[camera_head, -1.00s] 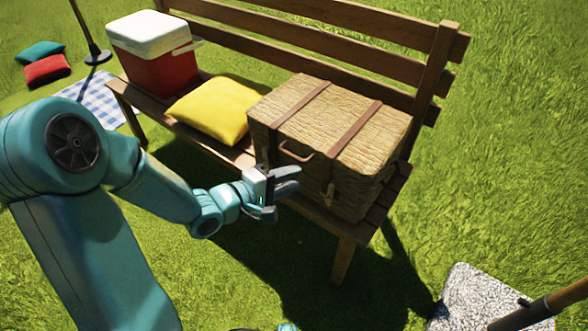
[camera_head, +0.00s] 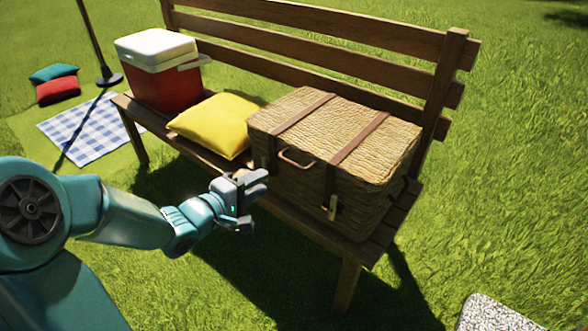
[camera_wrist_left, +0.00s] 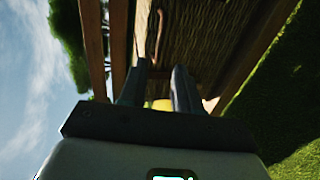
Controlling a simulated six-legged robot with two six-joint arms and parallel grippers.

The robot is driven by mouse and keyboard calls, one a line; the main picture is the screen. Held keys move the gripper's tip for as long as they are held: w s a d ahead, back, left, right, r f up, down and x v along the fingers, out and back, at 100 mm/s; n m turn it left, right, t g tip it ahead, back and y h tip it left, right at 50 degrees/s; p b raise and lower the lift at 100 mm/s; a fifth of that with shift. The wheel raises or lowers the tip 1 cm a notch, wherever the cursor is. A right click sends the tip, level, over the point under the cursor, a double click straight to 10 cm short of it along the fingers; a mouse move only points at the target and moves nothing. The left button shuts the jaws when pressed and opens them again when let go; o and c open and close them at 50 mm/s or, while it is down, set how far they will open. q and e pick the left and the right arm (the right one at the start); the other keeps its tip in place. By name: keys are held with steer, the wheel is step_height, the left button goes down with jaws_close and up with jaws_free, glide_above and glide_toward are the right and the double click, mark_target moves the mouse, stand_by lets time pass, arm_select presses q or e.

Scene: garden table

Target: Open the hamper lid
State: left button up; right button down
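The wicker hamper (camera_head: 345,150) sits on the right end of the bench with its lid (camera_head: 335,120) down. Two brown straps cross the lid, and a brown handle (camera_head: 297,158) and a metal latch (camera_head: 330,208) show on its front. My left gripper (camera_head: 264,182) is in front of the hamper's left front corner, below and left of the handle. It is open, with a gap between its fingers and nothing in it. The left wrist view shows both fingers (camera_wrist_left: 160,88) with the wicker (camera_wrist_left: 200,35) beyond them. My right gripper is not in view.
A yellow cushion (camera_head: 215,125) and a red cooler with a white lid (camera_head: 157,70) share the wooden bench (camera_head: 340,250). The bench's slatted back stands behind the hamper. A pale stone base (camera_head: 495,315) is at the lower right. Open grass lies in front.

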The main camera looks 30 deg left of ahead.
mark_target(292, 165)
arm_select(q)
steer(key=b+x, duration=0.3)
steer(key=x, duration=0.9)
steer(key=shift+w+f+b, duration=0.2)
steer(key=shift+b, duration=0.1)
steer(key=shift+w, duration=0.45)
steer(key=shift+c, duration=0.3)
jaws_close()
